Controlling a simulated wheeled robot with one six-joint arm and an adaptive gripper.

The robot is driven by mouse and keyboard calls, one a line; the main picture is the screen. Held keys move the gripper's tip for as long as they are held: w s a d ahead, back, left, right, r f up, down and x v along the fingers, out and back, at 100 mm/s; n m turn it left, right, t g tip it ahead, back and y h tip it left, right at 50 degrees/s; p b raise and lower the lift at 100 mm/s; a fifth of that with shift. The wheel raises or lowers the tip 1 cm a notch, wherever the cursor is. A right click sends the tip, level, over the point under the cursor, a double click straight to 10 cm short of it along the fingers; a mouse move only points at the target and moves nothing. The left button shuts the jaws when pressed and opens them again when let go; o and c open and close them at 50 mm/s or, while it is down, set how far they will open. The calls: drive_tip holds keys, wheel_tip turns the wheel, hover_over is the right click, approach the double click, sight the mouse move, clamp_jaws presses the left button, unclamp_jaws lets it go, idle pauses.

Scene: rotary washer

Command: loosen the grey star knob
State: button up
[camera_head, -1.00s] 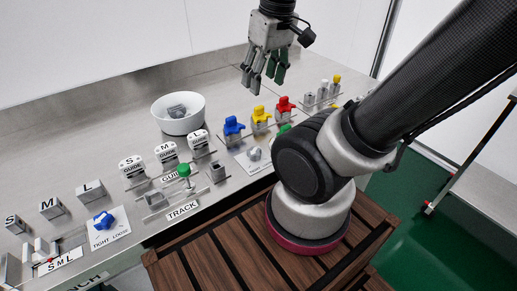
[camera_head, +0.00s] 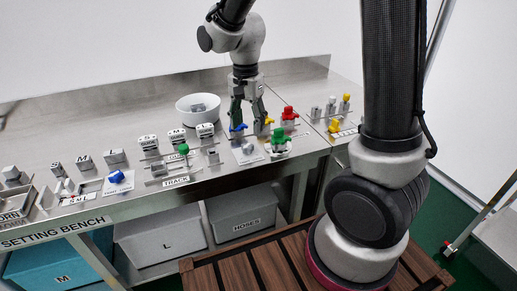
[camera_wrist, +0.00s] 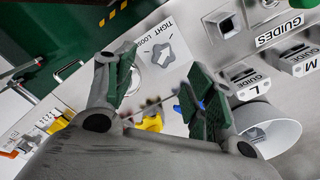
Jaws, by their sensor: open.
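The grey star knob (camera_head: 247,148) sits on a white plate (camera_head: 240,157) near the front edge of the bench. In the wrist view the grey star knob (camera_wrist: 162,54) shows on its plate, marked TIGHT and LOOSE, beyond and between my fingertips. My gripper (camera_head: 250,120) points down, open, above and behind the knob, among the coloured fittings. In the wrist view my gripper (camera_wrist: 163,82) has its green-padded fingers spread wide with nothing held. The knob is apart from both fingers.
Blue (camera_head: 238,128), yellow (camera_head: 267,123), red (camera_head: 288,113) and green (camera_head: 281,138) fittings stand close around the gripper and knob. A white bowl (camera_head: 187,112) and GUIDE blocks (camera_head: 205,131) stand to the left. A blue star knob (camera_head: 116,177) is further left.

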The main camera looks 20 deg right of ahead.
sight(247, 145)
drive_tip(key=shift+w+a+m, duration=0.1)
drive_tip(key=shift+w+m, duration=0.1)
drive_tip(key=shift+m, duration=0.7)
drive_tip(key=shift+f, duration=0.15)
wheel_tip(247, 145, down, 8)
drive_tip(key=shift+r, duration=0.25)
drive_tip(key=c, duration=1)
